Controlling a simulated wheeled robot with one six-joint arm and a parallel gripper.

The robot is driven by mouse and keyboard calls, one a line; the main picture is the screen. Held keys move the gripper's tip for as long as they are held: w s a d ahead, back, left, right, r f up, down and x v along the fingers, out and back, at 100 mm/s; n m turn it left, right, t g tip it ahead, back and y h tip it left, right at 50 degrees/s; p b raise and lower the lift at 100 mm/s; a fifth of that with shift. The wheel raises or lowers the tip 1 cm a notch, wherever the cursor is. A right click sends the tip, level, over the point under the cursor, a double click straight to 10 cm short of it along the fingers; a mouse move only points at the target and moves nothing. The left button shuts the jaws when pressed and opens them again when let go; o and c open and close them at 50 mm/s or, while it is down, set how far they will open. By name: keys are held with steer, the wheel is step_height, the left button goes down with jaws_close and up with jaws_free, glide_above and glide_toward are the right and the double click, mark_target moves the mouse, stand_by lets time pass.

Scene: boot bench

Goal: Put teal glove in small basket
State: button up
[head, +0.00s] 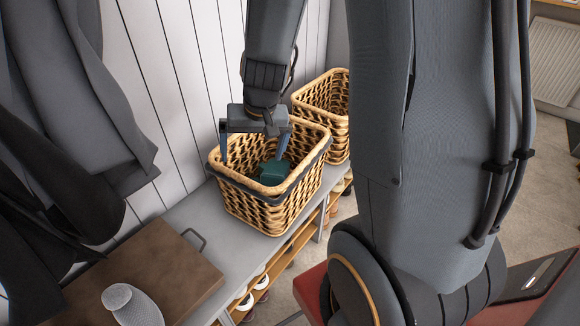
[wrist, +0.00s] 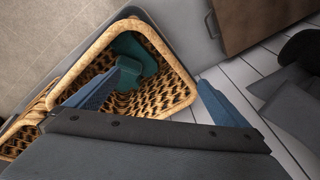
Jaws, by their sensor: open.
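The teal glove (head: 273,171) lies inside the nearer wicker basket (head: 262,215), which has a dark band around its rim. It also shows in the wrist view (wrist: 133,62), down inside the basket by one wall. My gripper (head: 254,163) is open above this basket, with nothing between its fingers. One finger is over the basket opening close to the glove; the other is at the wall-side rim. In the wrist view the fingers (wrist: 165,76) are wide apart. A second wicker basket (head: 335,82) stands behind the first. Which basket is the small one I cannot tell for sure.
The baskets stand on a grey bench (head: 190,214) against a white panelled wall. A brown board (head: 170,262) and a pale ribbed object (head: 130,303) are at the front left. Dark coats (head: 70,90) hang at left. Shoes sit on the slatted shelf below.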

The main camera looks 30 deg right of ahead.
steer(key=s+d+r+n+g, duration=0.1)
steer(key=s+r, duration=0.1)
steer(key=s, duration=0.5)
steer(key=s+d+r+n+g, duration=0.1)
steer(key=s+r+g, duration=0.1)
steer(key=s, duration=0.6)
steer(key=shift+s+d+r+h, duration=0.15)
steer(key=shift+s+r+h, duration=0.2)
steer(key=shift+r, duration=0.5)
steer(key=shift+w, duration=0.1)
